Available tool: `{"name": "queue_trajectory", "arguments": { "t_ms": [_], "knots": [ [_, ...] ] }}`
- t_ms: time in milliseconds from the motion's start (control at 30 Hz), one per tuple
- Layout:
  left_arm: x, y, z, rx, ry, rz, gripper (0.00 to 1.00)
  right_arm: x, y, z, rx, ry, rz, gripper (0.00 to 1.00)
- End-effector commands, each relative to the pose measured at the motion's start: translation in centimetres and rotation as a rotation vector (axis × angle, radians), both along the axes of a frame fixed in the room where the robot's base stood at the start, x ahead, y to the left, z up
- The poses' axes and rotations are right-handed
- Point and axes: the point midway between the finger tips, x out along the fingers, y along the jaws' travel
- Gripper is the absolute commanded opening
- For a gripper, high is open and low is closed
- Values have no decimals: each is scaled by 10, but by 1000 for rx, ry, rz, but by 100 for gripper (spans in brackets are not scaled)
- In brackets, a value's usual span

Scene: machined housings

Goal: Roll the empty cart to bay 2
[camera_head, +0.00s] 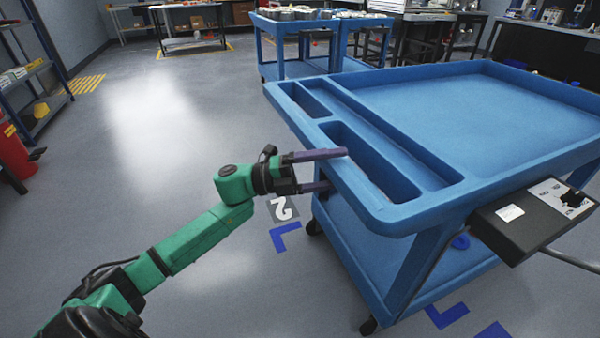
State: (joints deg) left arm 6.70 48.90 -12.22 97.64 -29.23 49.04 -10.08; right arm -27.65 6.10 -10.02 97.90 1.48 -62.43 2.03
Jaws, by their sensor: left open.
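The blue cart (470,104) stands at the right, its top tray bare and its near end holding long moulded recesses. A lower shelf (345,235) shows beneath. The floor marking with a white 2 (284,208) lies at the cart's left side, partly covered by my gripper, with a blue corner mark (285,237) beside it. My left gripper (338,169) is open at the cart's left rim, one finger above the rim and the other lower beside it. I cannot tell whether they touch the cart. My right gripper is not in view.
A black box (530,215) with a cable sits at the cart's right near corner. More blue floor marks (446,315) lie below. Another loaded blue cart (290,68) stands behind. A shelf rack (30,72) and red cylinder (14,152) stand far left. The left floor is clear.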

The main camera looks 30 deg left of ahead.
Motion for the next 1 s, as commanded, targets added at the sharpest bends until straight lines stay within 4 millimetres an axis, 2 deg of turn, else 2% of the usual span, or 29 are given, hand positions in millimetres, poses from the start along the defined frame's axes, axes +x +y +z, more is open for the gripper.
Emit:
{"name": "queue_trajectory", "arguments": {
  "t_ms": [300,433,567,1000],
  "knots": [
    [-38,72,-17,2,5,1,88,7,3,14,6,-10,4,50],
    [-48,92,-20,1,2,0,88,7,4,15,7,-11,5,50],
    [-51,98,-21,1,0,-2,88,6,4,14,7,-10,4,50],
    [-51,98,-21,-1,1,1,88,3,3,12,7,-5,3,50]
  ]
}}
